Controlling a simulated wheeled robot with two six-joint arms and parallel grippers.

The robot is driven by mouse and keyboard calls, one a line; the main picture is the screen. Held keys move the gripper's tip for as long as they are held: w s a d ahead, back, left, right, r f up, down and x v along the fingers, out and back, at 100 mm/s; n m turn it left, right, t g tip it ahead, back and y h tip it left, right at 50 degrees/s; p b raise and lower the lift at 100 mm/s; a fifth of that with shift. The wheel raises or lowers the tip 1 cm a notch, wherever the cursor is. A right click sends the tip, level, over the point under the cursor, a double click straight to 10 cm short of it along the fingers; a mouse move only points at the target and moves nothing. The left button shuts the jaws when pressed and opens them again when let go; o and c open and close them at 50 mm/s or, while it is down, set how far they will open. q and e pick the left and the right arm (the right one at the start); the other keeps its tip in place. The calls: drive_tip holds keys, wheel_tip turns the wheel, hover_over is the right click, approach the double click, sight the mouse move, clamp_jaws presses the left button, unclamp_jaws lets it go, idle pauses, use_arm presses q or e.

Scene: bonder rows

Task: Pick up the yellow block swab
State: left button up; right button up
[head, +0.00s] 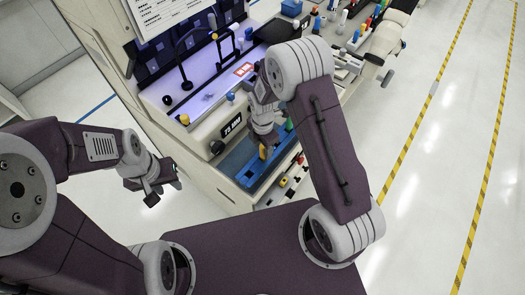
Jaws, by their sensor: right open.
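A small yellow block (263,152), which looks like the yellow block swab, stands in the blue tray (247,179) on the front ledge of the bench. My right gripper (266,143) is open and points down at the tray, right at the yellow block. The gripper and wrist hide part of the block, and I cannot tell whether the fingers touch it. A green piece (289,124) shows beside the gripper. My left gripper (164,191) is open and empty, out over the floor left of the bench.
The bonder machine (202,136) with a lit work surface and a dark knob stands behind the tray. Small red and yellow items (284,182) sit at the bench's front edge. More bench equipment (345,55) runs to the upper right. The floor at right, with yellow-black lines, is clear.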

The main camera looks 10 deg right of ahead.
drive_tip(key=shift+s+d+f, duration=0.1)
drive_tip(key=shift+f, duration=0.35)
drive_tip(key=shift+s+d+f, duration=0.1)
drive_tip(key=shift+f, duration=0.3)
drive_tip(key=shift+w+f, duration=0.1)
drive_tip(key=shift+w, duration=0.05)
drive_tip(key=shift+a, duration=0.15)
drive_tip(key=c, duration=0.9)
clamp_jaws()
